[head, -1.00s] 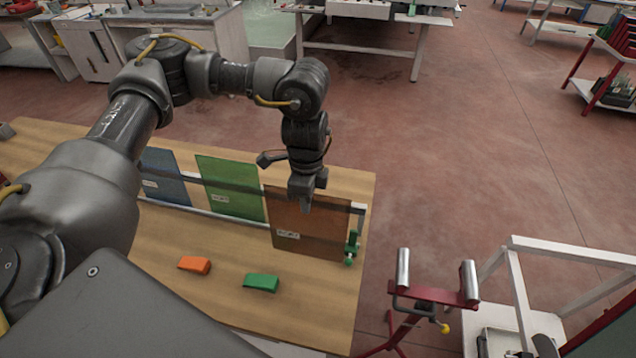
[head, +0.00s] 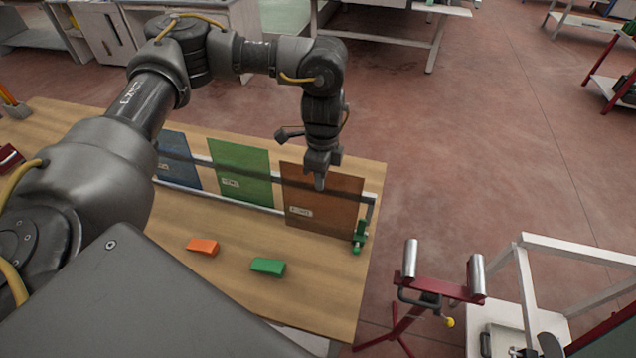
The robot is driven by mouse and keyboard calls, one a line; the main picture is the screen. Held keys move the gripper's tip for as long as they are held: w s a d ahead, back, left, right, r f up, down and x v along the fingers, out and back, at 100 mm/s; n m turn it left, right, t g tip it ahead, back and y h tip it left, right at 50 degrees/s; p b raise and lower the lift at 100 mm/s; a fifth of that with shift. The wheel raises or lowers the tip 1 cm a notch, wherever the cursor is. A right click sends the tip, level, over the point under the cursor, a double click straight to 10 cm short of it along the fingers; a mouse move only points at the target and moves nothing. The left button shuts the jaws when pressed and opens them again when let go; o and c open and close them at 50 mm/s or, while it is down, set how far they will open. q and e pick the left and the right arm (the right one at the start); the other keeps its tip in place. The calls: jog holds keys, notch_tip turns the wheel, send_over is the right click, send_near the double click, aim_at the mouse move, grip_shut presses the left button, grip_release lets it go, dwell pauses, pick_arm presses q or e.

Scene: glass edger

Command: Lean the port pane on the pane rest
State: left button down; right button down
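The port pane (head: 322,212), a reddish-brown sheet with a small white label, stands near the right end of the table. My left gripper (head: 320,180) points down at its top edge and appears shut on it, with one finger in front. The pane rest (head: 370,212) is a rack with a grey rail and a green fitting (head: 360,236) at its right end. The port pane is upright in front of the rail; whether it touches the rail is unclear. A green pane (head: 240,170) and a blue pane (head: 178,166) stand to its left. My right gripper is out of view.
An orange wedge (head: 203,246) and a green wedge (head: 267,267) lie on the wooden table (head: 225,285) in front of the panes. A red roller stand (head: 440,288) and a white frame cart (head: 525,290) stand right of the table. Open floor lies behind.

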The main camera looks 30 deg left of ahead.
pick_arm(q)
jog(key=shift+w+a+f+b, duration=0.65)
jog(key=shift+w+a, duration=0.5)
jog(key=shift+w, duration=3.2)
jog(key=f, duration=0.1)
jog(key=f+b, duration=0.1)
jog(key=f, duration=0.1)
jog(key=f+b, duration=0.1)
jog(key=f, duration=0.1)
jog(key=shift+s, duration=0.25)
jog(key=shift+d+f, duration=0.1)
jog(key=shift+f, duration=0.4)
jog(key=c, duration=1.5)
grip_release()
jog(key=shift+s, duration=0.1)
jog(key=shift+c, duration=0.2)
notch_tip(320, 180, up, 11)
jog(key=b, duration=0.2)
jog(key=shift+w, duration=0.4)
jog(key=shift+f, duration=0.2)
